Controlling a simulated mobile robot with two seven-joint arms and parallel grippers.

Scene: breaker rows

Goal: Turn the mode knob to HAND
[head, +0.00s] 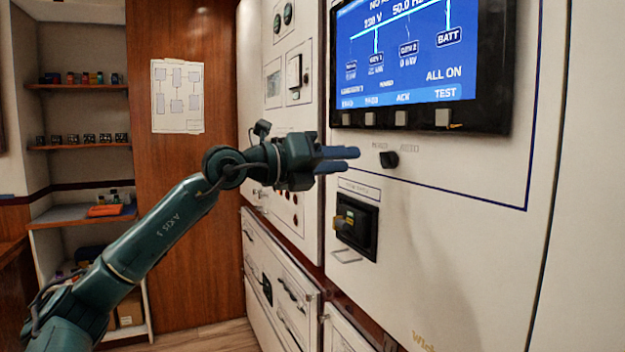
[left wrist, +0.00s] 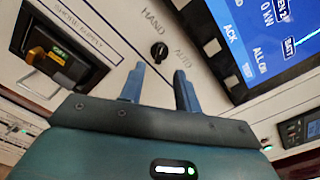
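The mode knob (head: 389,159) is a small black knob on the white panel below the screen. In the left wrist view the knob (left wrist: 159,52) sits between the printed words HAND (left wrist: 153,20) and AUTO (left wrist: 183,59). I cannot tell clearly which word it points to. My left gripper (head: 352,156) is to the left of the knob in the head view, apart from it and empty. In the left wrist view its two blue fingers (left wrist: 158,80) are spread, with the knob beyond the gap between their tips. My right gripper is not in view.
A large blue screen (head: 405,50) with a row of buttons is above the knob. A dark recessed shore-supply breaker (head: 357,226) is below, with a metal handle (head: 346,256) under it. Shelves (head: 80,87) stand far left. The panel right of the knob is bare.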

